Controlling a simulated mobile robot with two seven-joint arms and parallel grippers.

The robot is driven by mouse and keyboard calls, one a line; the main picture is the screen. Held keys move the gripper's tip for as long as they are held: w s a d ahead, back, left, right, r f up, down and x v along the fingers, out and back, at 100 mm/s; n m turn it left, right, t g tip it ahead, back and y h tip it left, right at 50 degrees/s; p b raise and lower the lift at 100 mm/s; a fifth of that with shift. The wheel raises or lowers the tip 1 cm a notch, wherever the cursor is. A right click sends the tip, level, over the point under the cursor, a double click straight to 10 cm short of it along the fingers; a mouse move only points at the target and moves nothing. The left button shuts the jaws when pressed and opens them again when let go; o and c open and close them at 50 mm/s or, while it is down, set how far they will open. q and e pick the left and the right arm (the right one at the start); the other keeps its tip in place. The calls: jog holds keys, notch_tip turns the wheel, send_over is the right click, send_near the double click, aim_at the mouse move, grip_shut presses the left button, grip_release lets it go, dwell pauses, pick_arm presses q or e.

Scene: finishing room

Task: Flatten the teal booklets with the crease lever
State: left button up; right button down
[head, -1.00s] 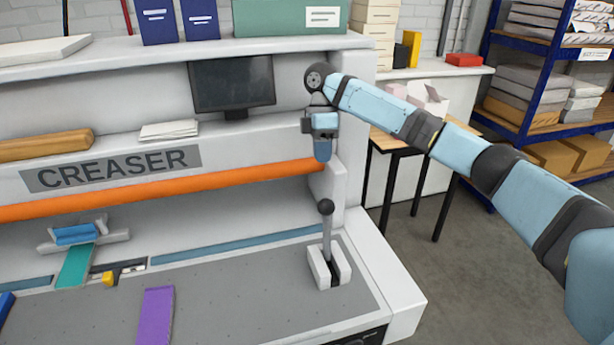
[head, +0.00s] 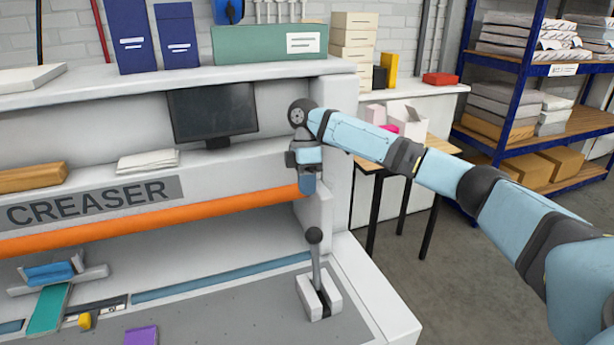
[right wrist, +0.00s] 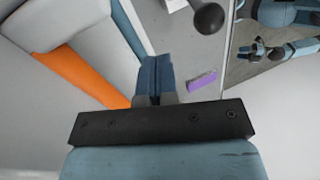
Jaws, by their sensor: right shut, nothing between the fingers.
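The crease lever (head: 316,272) stands upright in a white slotted block at the right end of the creaser bed, with a dark ball knob (head: 314,235) on top. My right gripper (head: 307,186) points down above the knob, apart from it, shut and empty. In the right wrist view its fingers (right wrist: 155,80) are together, with the knob (right wrist: 208,17) off to their upper right. A teal booklet (head: 48,310) lies on the left of the bed, its far end at a blue clamp piece (head: 50,272). My left gripper (right wrist: 256,49) appears small in the right wrist view; its jaws are unclear.
The orange bar (head: 150,221) crosses the creaser front just behind my right gripper. A monitor (head: 213,112) stands behind it.

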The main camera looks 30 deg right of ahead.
pick_arm(q)
jog(key=shift+r+p, duration=0.55)
jog(key=shift+r, duration=0.1)
pick_arm(e)
jog(key=s+a+f, duration=0.2)
jog(key=s+f, duration=0.2)
jog(key=f, duration=0.1)
jog(key=shift+s+a+f, duration=0.15)
jog(key=shift+s+f, duration=0.05)
jog(key=shift+s, duration=0.2)
pick_arm(q)
jog(key=shift+r, duration=0.15)
pick_arm(e)
jog(key=shift+s+r, duration=0.1)
